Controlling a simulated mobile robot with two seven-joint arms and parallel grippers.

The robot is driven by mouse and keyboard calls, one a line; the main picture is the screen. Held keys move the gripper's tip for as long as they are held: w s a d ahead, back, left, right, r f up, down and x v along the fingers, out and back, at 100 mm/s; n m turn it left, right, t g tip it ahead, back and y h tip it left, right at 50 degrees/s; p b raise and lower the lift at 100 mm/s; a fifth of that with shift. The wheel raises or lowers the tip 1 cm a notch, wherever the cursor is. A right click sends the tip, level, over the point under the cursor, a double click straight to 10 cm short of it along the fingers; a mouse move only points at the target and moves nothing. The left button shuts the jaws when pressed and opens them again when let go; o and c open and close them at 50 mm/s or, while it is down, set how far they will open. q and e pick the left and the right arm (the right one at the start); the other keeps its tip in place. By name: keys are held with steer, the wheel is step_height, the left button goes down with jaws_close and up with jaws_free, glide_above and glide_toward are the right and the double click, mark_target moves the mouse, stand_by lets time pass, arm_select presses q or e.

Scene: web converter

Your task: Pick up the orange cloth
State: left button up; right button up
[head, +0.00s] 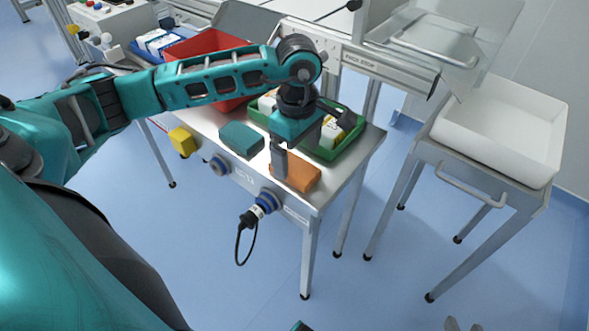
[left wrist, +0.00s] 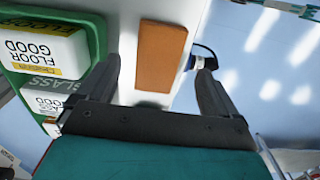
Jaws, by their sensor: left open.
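The orange cloth (head: 299,174), a flat folded block, lies on the front right part of the steel table (head: 352,160). In the left wrist view the cloth (left wrist: 160,55) shows between my two finger lines, beyond the palm. My left gripper (head: 310,143) is open and empty. It is above the table's right part, with one finger just beside the cloth's far left side in the head view. The gap between tips and cloth is hard to judge. A small grey tip of my right gripper (head: 463,325) shows at the bottom edge of the head view.
A teal folded cloth (head: 241,138) lies left of the orange one. A green tray (head: 352,143) with white bottles stands behind; a red bin (head: 205,46) is farther left. A white bin (head: 500,125) stands right.

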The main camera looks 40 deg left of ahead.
mark_target(298, 168)
arm_select(q)
step_height(298, 168, down, 4)
steer(key=shift+w+d+r, duration=0.1)
steer(key=shift+r, duration=0.1)
steer(key=c, duration=1.2)
steer(key=shift+r, duration=0.1)
step_height(298, 168, up, 20)
steer(key=p, duration=0.3)
